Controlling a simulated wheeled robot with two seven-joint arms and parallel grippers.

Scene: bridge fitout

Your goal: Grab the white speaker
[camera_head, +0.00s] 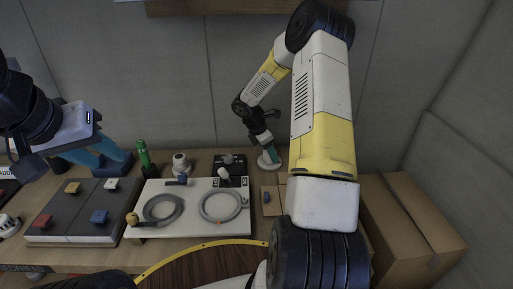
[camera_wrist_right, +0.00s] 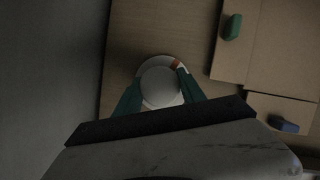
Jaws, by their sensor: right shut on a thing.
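The white speaker (camera_wrist_right: 160,86) shows from above in the right wrist view as a round white body on a wider pale base. It sits between the teal fingers of my right gripper (camera_wrist_right: 161,92), which is shut on it. In the head view the speaker (camera_head: 267,163) is at the back of the table, low under the right gripper (camera_head: 268,150), partly covered by it. I cannot tell whether its base touches the table. My left gripper (camera_head: 98,158) is at the left, above the back of the table; its finger gap is unclear.
A white board (camera_head: 190,227) with two grey cable coils lies mid-table. A dark panel (camera_head: 75,232) with coloured blocks lies to its left. A green bottle (camera_head: 144,153) and a white domed device (camera_head: 180,163) stand behind. Cardboard boxes (camera_head: 405,225) fill the right.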

